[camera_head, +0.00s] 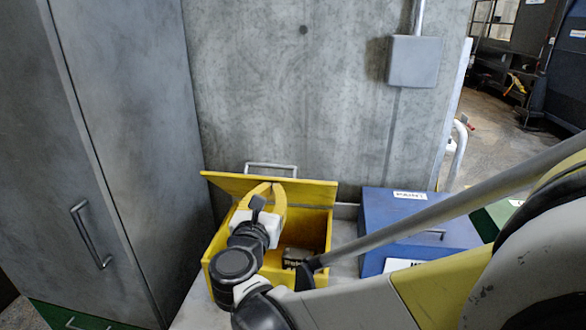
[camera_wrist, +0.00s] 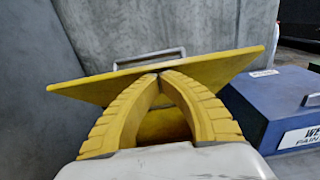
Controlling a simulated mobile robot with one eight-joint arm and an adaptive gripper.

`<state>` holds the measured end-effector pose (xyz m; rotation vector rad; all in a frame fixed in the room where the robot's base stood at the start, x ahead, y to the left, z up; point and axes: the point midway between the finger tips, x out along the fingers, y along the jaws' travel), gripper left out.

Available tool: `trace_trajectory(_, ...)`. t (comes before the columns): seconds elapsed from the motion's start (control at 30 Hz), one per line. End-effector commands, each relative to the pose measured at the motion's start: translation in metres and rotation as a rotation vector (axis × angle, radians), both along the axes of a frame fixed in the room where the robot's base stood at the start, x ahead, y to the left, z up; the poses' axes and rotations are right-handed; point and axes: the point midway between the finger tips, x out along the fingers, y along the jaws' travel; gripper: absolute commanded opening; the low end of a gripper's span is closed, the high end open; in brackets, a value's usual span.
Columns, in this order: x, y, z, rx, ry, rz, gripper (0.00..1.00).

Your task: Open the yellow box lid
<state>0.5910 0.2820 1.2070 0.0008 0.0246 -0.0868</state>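The yellow box (camera_head: 318,226) stands on a pale surface in the head view, with its lid (camera_head: 310,191) raised and tilted back toward the wall. Its inside shows, with a small dark item (camera_head: 296,256) in it. The lid's metal handle (camera_head: 271,166) sticks up behind the lid. In the wrist view the lid (camera_wrist: 100,87) spans the middle, with the handle (camera_wrist: 148,58) beyond it. My gripper (camera_head: 273,188) is at the lid's inner side. Its yellow fingers (camera_wrist: 158,76) meet at the tips, against or very near the lid, with nothing seen between them.
A blue box (camera_head: 378,207) with white labels stands to the right of the yellow box. A grey cabinet (camera_head: 140,150) with a handle stands at left. A concrete wall (camera_head: 300,90) with a grey electrical box (camera_head: 415,62) rises behind.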

Motion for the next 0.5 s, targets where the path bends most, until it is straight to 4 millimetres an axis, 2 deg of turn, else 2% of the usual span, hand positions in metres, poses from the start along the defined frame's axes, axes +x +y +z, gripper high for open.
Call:
trace_trajectory(0.23,0.000,0.000,0.000,0.000,0.002,0.000,0.00)
trace_trajectory(0.5,0.011,-0.001,0.013,0.005,0.053,0.000,0.00)
